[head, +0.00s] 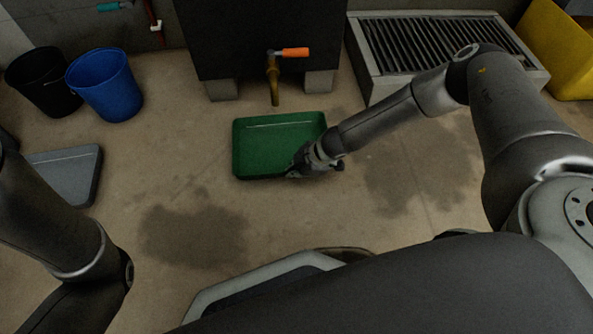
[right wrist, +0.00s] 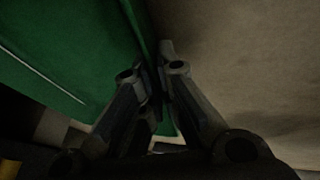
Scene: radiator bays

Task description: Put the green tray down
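The green tray (head: 277,146) is in the middle of the head view, just in front of the dark tank and below its brass tap. My right gripper (head: 300,168) is at the tray's near right corner. In the right wrist view the right gripper (right wrist: 162,85) has its fingers closed on the rim of the green tray (right wrist: 75,50). Whether the tray touches the floor or is held just above it, I cannot tell. My left arm shows at the left edge of the head view, but its gripper is out of view.
A dark tank (head: 265,30) with an orange-handled tap (head: 273,75) stands behind the tray. A blue bucket (head: 106,86), a black bucket (head: 44,82) and a grey tray (head: 68,172) are at left. A slatted drain unit (head: 435,45) is at right. Wet patches (head: 195,235) mark the open floor.

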